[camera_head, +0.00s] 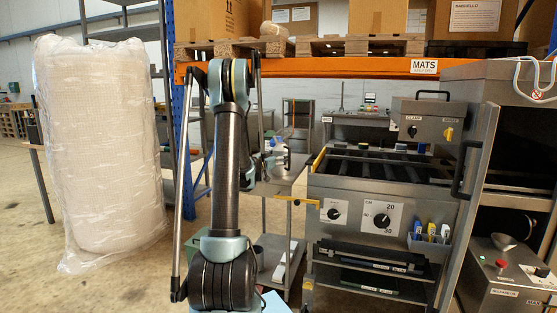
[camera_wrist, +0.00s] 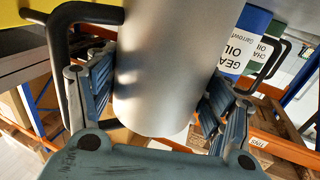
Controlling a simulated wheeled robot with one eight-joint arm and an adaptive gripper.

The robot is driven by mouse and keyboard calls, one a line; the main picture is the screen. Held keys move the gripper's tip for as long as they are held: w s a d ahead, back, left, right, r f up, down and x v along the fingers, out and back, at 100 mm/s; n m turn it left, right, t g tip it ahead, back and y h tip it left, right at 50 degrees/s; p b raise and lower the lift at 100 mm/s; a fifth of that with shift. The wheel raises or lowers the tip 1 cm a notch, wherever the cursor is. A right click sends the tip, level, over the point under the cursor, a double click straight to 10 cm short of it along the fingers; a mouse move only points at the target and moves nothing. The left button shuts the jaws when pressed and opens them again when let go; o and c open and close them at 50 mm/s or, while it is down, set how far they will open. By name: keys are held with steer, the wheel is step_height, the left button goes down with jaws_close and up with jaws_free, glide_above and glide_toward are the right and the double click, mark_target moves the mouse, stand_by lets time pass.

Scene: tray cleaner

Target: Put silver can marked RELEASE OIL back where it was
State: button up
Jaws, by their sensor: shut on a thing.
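A plain silver can (camera_wrist: 166,50) fills the middle of the wrist view. My gripper (camera_wrist: 156,95) is shut on it, with a ridged blue finger pad against each side. No marking shows on the side of the can that faces me, so I cannot read RELEASE OIL there. In the head view my arm hides most of the gripper and the can.
Cans labelled GEAR OIL (camera_wrist: 238,48) and CHAIN OIL (camera_wrist: 262,58) stand close on the right in the wrist view. In the head view a steel machine (camera_head: 375,190) stands right of my arm, under an orange shelf beam (camera_head: 340,67). A wrapped white roll (camera_head: 100,150) stands left.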

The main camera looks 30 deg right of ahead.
steer(key=o, duration=2)
steer(key=shift+o, duration=0.2)
steer(key=s+a+r+n+g+y, duration=0.1)
steer(key=s+a, duration=0.4)
steer(key=a, duration=0.3)
steer(key=s+a+y, duration=0.1)
steer(key=s+a, duration=0.4)
steer(key=a, duration=0.3)
steer(key=s+a+f+n+g+y, duration=0.1)
steer(key=s+a+f+n+y, duration=0.3)
steer(key=s+a, duration=0.6)
steer(key=s+a+f+n+g+y, duration=0.1)
steer(key=s+a+f+n+y, duration=0.3)
steer(key=s+a, duration=0.7)
steer(key=s+a+f+n+g+y, duration=0.2)
steer(key=s+a+f+n+y, duration=0.2)
steer(key=s+a, duration=0.7)
steer(key=a+f+y, duration=0.2)
steer(key=a, duration=0.2)
steer(key=shift+n+y, duration=0.4)
